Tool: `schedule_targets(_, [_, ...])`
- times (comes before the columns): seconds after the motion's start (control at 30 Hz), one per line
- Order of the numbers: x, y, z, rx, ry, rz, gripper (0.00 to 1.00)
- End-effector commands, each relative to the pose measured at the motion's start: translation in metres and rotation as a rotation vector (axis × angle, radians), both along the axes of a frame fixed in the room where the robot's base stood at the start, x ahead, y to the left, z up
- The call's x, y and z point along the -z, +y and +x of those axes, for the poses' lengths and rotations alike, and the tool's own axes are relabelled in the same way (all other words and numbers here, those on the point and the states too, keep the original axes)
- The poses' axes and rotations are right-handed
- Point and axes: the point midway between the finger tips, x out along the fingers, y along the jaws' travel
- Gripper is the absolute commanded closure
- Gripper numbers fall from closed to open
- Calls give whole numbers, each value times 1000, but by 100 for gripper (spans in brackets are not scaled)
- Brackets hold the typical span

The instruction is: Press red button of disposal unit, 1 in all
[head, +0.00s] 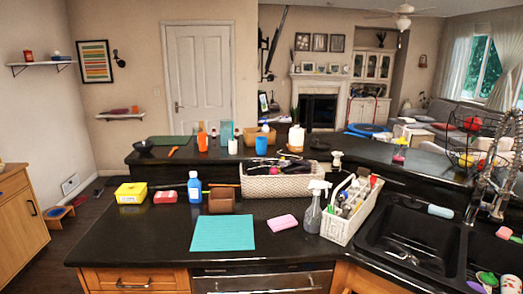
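I cannot make out the disposal unit or its red button in the head view. The black double sink (462,241) is at the right, cut off by the picture's edge. Its left basin holds shiny utensils (408,256). The right basin holds small green and pink items (487,278). Chrome fixtures (487,187) rise behind the sink and cover part of the counter there. My gripper is not in view.
A white caddy (342,229) with bottles and a spray bottle (313,207) stand left of the sink. A turquoise mat (222,233) and pink cloth (282,223) lie on the dark counter (150,240). A wire basket (487,145) hangs over the right side.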

Motion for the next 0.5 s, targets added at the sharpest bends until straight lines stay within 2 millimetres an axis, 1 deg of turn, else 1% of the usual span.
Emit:
schedule_targets(0.07, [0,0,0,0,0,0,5])
schedule_targets(0.5, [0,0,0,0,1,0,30])
